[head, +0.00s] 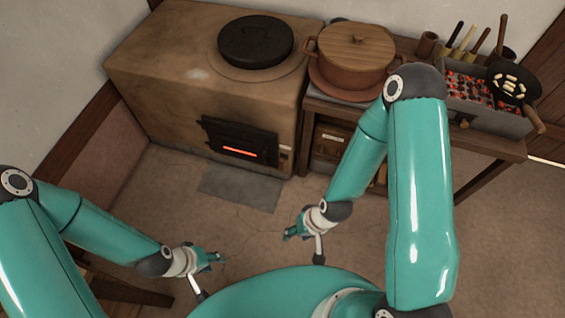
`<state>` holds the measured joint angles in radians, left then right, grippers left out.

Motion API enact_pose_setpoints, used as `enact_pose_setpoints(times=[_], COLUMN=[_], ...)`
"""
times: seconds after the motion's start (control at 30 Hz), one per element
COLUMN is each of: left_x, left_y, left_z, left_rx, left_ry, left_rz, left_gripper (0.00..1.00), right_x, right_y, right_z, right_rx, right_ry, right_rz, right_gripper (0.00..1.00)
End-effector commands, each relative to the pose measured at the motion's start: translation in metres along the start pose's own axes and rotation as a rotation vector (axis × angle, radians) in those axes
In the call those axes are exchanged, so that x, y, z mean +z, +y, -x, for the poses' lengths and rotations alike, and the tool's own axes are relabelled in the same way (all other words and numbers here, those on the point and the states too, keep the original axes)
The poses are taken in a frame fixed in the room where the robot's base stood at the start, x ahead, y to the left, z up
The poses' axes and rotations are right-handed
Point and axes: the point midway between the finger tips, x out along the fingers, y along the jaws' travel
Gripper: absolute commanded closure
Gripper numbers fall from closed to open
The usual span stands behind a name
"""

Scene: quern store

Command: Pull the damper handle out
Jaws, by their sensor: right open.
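A small brown wooden knob (463,124) on the front of the grey charcoal box (490,118) at the right looks like the damper handle. How far out it stands is too small to tell. My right gripper (290,234) is open and empty above the floor in front of the clay stove, well to the left of the knob and apart from it. My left gripper (217,258) is further left and lower, away from everything; its fingers are too small to tell open from shut.
The clay stove (160,70) has a black fire door (240,142) with a glow and a black lidded pot (255,42). A lidded clay pot (352,60) and the charcoal box stand on a wooden bench (480,150). A pan (512,82) sits over the coals.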

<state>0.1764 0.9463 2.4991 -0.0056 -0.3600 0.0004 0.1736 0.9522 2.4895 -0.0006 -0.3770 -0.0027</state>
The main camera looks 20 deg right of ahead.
Motion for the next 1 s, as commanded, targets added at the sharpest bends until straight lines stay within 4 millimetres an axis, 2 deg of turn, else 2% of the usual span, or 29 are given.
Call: enact_pose_setpoints(times=[0.17, 0.27, 0.4, 0.6, 0.8, 1.0], left_x=[0.000, -0.001, -0.001, -0.001, -0.002, -0.002], left_y=[-0.015, -0.028, -0.047, -0.074, -0.100, -0.122], left_z=[-0.043, -0.076, -0.130, -0.204, -0.278, -0.338], left_rx=[0.000, 0.000, 0.000, 0.000, 0.000, 0.000], left_ry=[0.000, 0.000, 0.000, 0.000, 0.000, 0.000], left_rz=[0.000, 0.000, 0.000, 0.000, 0.000, 0.000], left_gripper=[0.60, 0.60, 0.60, 0.60, 0.60, 0.60], right_x=[-0.036, -0.073, -0.133, -0.207, -0.258, -0.281], right_y=[0.006, 0.016, 0.033, 0.055, 0.076, 0.091], right_z=[-0.062, -0.108, -0.176, -0.254, -0.315, -0.354], right_rx=[0.012, 0.028, 0.064, 0.137, 0.234, 0.339], right_ry=[0.122, 0.245, 0.460, 0.778, 1.088, 1.361], right_rz=[0.007, 0.018, 0.036, 0.063, 0.085, 0.100], right_gripper=[0.50, 0.50, 0.50, 0.50, 0.50, 0.50])
